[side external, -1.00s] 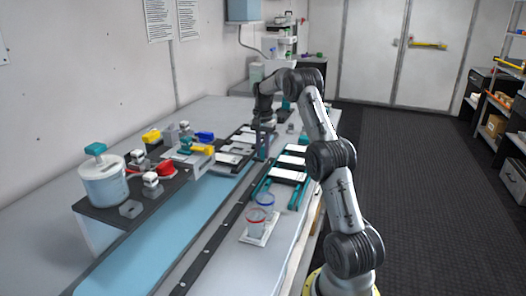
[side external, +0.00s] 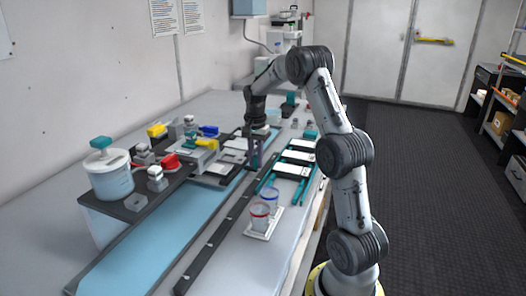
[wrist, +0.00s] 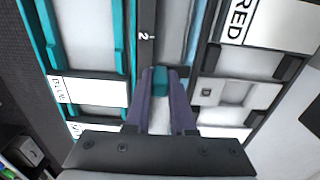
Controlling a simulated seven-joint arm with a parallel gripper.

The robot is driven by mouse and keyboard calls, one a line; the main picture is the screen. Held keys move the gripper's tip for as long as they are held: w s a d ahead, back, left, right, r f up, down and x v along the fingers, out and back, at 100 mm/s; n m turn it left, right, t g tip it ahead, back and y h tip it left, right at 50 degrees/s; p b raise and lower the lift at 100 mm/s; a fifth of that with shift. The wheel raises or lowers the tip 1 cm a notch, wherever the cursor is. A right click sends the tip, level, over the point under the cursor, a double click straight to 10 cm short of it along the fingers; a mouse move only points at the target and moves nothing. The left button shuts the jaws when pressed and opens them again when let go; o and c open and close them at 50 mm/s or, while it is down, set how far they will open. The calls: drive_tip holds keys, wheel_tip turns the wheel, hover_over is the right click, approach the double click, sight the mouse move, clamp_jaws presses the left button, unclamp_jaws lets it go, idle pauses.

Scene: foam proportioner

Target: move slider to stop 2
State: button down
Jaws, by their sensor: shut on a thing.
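My gripper (wrist: 162,85) is shut on a small teal slider (wrist: 160,82), with one dark purple finger on each side of it. The slider sits at the long dark rail (wrist: 146,12), close to a white number 2 (wrist: 143,36) printed there. In the wrist view the slider is below and slightly right of the number. Whether it lines up with stop 2 I cannot tell. In the side view my gripper (side external: 253,164) points down at the rail (side external: 215,238), and its fingers hide the slider.
Teal-railed trays with white labels (side external: 295,157) lie right of the rail. A light blue strip (side external: 150,235) runs along its left. A raised bench with a white tank (side external: 110,178), valves and a label reading RED (wrist: 240,22) is farther left. Two cups (side external: 260,215) stand on a white tray in front.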

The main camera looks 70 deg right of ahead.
drive_tip(key=a, duration=0.4)
drive_tip(key=shift+w+a+r, duration=0.1)
drive_tip(key=shift+r, duration=0.05)
drive_tip(key=c, duration=0.8)
unclamp_jaws()
drive_tip(key=shift+o, duration=0.2)
wheel_tip(320, 180, up, 14)
drive_tip(key=shift+f, duration=0.2)
